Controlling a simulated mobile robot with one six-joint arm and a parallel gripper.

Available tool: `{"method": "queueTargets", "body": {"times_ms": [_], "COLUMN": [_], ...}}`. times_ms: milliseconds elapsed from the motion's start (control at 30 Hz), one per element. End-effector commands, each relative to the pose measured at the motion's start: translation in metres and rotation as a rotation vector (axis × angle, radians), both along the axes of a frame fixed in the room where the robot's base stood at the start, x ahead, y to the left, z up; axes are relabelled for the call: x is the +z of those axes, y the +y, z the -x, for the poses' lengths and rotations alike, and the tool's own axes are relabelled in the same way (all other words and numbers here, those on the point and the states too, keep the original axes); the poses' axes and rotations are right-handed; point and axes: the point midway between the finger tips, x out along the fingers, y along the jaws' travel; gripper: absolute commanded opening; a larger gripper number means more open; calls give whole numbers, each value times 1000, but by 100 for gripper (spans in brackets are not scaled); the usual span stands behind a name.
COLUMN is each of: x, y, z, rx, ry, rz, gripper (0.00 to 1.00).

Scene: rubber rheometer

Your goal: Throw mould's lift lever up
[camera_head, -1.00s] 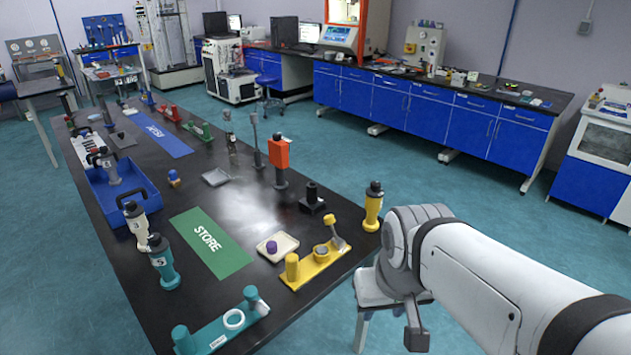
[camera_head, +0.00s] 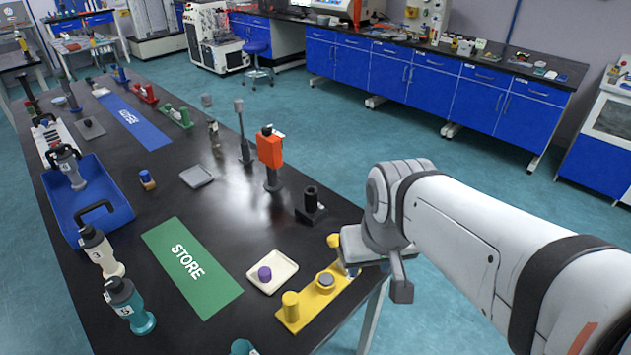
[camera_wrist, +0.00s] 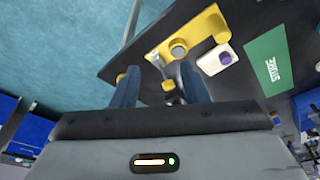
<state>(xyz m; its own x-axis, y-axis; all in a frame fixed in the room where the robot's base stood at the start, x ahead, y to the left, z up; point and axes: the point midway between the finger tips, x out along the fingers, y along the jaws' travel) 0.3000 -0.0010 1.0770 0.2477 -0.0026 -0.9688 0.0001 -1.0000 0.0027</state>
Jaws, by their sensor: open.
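The yellow mould (camera_head: 312,297) lies at the near right edge of the black table, with a round grey-topped cup and a yellow post. Its lever ends in a yellow knob (camera_head: 334,240) beside my gripper. The wrist view shows the yellow mould (camera_wrist: 203,30) ahead of my gripper (camera_wrist: 160,78). My gripper is open, with its two blue-grey fingers apart. A small yellow knob (camera_wrist: 168,86) shows between the fingers, apart from both as far as I can see. In the head view my wrist and gripper body hide part of the lever.
A white tray (camera_head: 287,283) with a purple piece lies left of the mould. A black stand (camera_head: 310,213) and an orange-headed post (camera_head: 270,150) stand behind it. The green STORE mat (camera_head: 165,237) is clear. Teal and white bottles stand at the left edge.

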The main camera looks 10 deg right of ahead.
Motion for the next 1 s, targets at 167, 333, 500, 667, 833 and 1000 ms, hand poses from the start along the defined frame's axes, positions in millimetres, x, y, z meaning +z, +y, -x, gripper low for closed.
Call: {"method": "queueTargets", "body": {"times_ms": [167, 333, 500, 667, 833, 1000], "x": [2, -1, -20, -48, -73, -86], "y": [1, 3, 4, 7, 10, 10], "z": [-17, -66, -126, -173, -201, -212], "rx": [37, 143, 267, 373, 448, 476], "ry": [22, 74, 138, 187, 220, 232], "rz": [11, 42, 74, 98, 111, 115], "gripper": [52, 52, 52, 52, 52, 52]}}
